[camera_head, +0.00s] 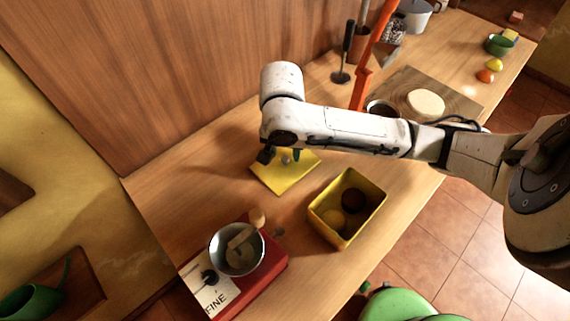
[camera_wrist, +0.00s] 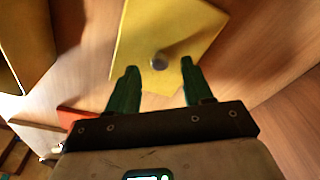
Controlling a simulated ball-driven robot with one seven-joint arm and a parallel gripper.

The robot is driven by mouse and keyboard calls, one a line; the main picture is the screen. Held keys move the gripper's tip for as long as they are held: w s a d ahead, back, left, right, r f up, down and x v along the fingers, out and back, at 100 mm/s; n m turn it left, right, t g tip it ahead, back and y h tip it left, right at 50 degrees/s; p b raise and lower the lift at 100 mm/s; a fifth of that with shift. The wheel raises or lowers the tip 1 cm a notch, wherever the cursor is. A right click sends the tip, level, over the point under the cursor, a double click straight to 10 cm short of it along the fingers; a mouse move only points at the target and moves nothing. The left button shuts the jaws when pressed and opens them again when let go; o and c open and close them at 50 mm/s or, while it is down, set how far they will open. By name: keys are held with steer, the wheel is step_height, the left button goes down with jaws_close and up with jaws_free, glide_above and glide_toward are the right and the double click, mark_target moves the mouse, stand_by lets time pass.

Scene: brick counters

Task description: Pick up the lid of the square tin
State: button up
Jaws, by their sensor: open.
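The lid of the square tin (camera_head: 273,181) is a flat yellow square with a round grey knob, lying on the wooden counter. In the wrist view the lid (camera_wrist: 185,30) fills the upper middle, and its knob (camera_wrist: 160,61) shows between and just beyond the fingertips. My gripper (camera_wrist: 158,78) has two green fingers spread apart with nothing between them. In the head view my gripper (camera_head: 281,156) is over the lid, partly hidden by my arm. The square tin (camera_head: 336,232) is yellow and open, right of and nearer than the lid, with a yellow and a dark round thing inside.
A metal bowl (camera_head: 219,260) with a wooden pestle-like tool stands on a red box (camera_head: 262,283) at the front left. A wooden board (camera_head: 458,103) with a pale round thing and an orange lamp-like post (camera_head: 361,88) are behind my arm. A wood wall borders the counter's back.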

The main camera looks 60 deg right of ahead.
mark_target(285, 161)
steer(key=shift+d+f, duration=0.15)
steer(key=shift+f, duration=0.95)
jaws_close()
